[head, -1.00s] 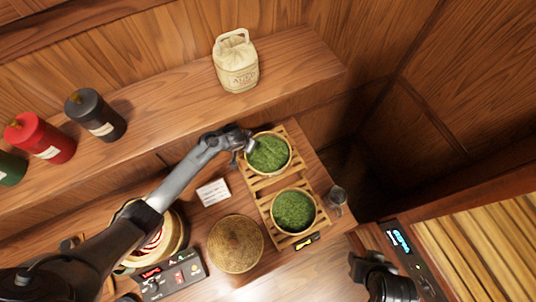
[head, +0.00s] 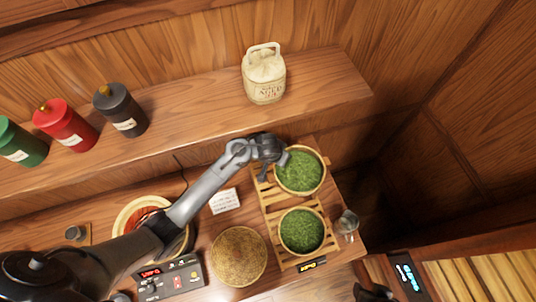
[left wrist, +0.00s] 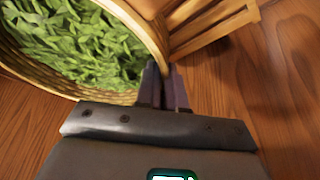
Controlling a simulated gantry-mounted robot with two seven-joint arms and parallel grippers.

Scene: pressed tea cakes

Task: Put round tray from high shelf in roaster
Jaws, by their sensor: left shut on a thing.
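A round woven tray (head: 318,187) of green leaves is at the upper end of the slatted wooden rack (head: 272,212) and appears raised off its slats. My left gripper (head: 278,165) is shut on its left rim. In the left wrist view the two fingers (left wrist: 165,85) meet at the tray rim (left wrist: 135,25), with leaves on the left. A second round tray (head: 302,231) of leaves sits on the lower end of the rack. My right gripper (head: 375,291) is cut off at the bottom edge. A round basin (head: 128,212), partly behind my left arm, stands beside a red-display control box (head: 170,280).
A brown woven round (head: 238,256) and a white card (head: 225,200) lie left of the rack. A glass jar (head: 347,224) stands at its right. A slatted unit (head: 470,280) is at lower right.

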